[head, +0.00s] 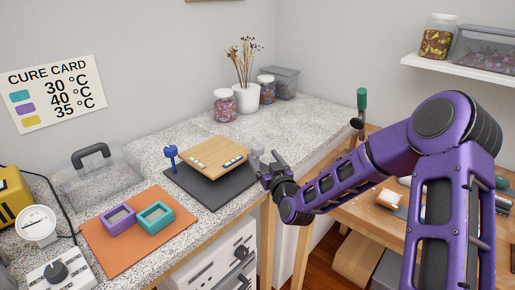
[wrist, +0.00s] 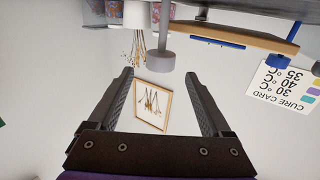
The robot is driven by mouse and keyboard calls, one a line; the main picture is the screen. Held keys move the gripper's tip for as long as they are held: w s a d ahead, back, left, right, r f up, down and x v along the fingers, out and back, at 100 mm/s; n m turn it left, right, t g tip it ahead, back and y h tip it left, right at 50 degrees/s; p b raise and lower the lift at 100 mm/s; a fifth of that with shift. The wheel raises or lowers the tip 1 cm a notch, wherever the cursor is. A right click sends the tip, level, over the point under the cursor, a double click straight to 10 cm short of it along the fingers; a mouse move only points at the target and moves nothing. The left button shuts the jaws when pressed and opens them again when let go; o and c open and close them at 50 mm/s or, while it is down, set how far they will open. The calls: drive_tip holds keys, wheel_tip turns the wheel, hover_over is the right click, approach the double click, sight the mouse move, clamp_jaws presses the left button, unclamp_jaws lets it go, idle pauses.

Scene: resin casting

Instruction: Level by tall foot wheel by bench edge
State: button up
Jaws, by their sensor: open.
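A square wooden levelling board (head: 207,150) stands on a dark grey mat (head: 205,197) near the bench edge. Two small vials lie on its top, one yellowish (head: 197,165), one blue (head: 234,161). A tall blue foot wheel (head: 170,153) rises at its left corner. A grey foot wheel (head: 256,150) rises at its right corner by the bench edge, partly hidden by my gripper (head: 272,165). In the wrist view, which is upside down, the grey wheel (wrist: 153,61) lies just past the fingertips of my open, empty gripper (wrist: 158,75), roughly between their lines. The board's edge (wrist: 245,35) is to the right.
An orange mat (head: 130,240) with purple (head: 118,219) and teal (head: 155,217) frames lies left of the board. A clear case (head: 98,178) stands behind them. Jars and a white vase (head: 246,98) stand at the back. A lower wooden table (head: 375,215) is at right.

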sight(258, 151)
drive_tip(key=x, duration=0.6)
clamp_jaws()
drive_tip(key=shift+a+f+m+h+b, duration=0.1)
drive_tip(key=shift+a+m+h+b, duration=0.15)
drive_tip(key=shift+h+b, duration=0.3)
drive_tip(key=shift+m+t+h+b, duration=0.4)
drive_tip(key=shift+m+h+b, duration=0.15)
drive_tip(key=shift+h+b, duration=0.15)
drive_tip(key=shift+d+m+t+h+b, duration=0.25)
drive_tip(key=shift+m+h+b, duration=0.45)
drive_tip(key=shift+h, duration=0.55)
